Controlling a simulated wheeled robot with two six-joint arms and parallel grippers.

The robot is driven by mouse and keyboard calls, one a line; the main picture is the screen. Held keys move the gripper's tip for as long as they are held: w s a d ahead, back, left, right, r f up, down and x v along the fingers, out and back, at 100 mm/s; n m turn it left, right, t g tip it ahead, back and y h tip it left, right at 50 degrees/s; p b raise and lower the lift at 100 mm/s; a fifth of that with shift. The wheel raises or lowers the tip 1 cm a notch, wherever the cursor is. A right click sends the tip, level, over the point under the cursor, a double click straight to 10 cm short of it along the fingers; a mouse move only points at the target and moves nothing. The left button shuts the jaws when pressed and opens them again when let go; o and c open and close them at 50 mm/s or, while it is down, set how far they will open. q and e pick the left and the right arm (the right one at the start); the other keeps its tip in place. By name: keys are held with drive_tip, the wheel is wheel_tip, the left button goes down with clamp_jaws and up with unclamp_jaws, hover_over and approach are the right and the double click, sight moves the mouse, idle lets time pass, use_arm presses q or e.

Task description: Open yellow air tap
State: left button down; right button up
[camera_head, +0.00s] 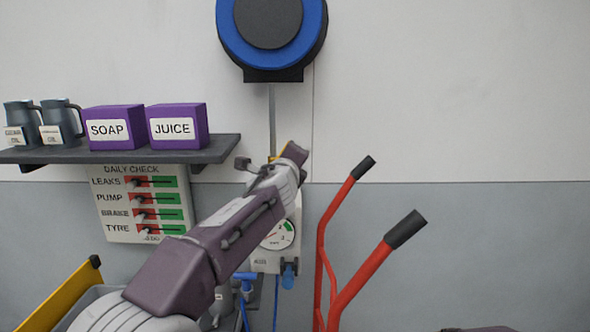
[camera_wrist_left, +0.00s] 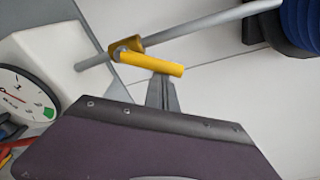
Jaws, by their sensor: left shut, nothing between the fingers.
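The yellow air tap sits on a thin grey pipe below the blue hose reel. In the left wrist view its yellow lever (camera_wrist_left: 155,62) slants away from the pipe, at an angle to it. In the head view only a bit of yellow (camera_head: 292,145) shows past my left wrist, which hides most of the tap. My left gripper (camera_wrist_left: 164,82) is shut and empty, its fingertips right at the lever's underside; I cannot tell whether they touch. In the head view its fingers are hidden behind the wrist.
The blue hose reel (camera_head: 270,35) is above. A pressure gauge (camera_head: 277,236) is below the tap. A shelf (camera_head: 215,150) with purple boxes and jugs stands left, over a check board (camera_head: 112,215). Red handles (camera_head: 365,270) stand to the right. The upper right wall is clear.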

use_arm(q)
drive_tip(key=shift+a+r+n+t+h+b, duration=0.15)
drive_tip(key=shift+a+r+n+b, duration=0.3)
drive_tip(key=shift+n, duration=0.6)
drive_tip(key=shift+a+r+n+t+h+b, duration=0.15)
drive_tip(key=shift+a+n+b, duration=0.4)
drive_tip(key=shift+n, duration=0.55)
drive_tip(key=shift+a+r+n+t+b, duration=0.1)
drive_tip(key=shift+a+r+n+b, duration=0.35)
drive_tip(key=shift+n, duration=0.6)
drive_tip(key=shift+a, duration=0.1)
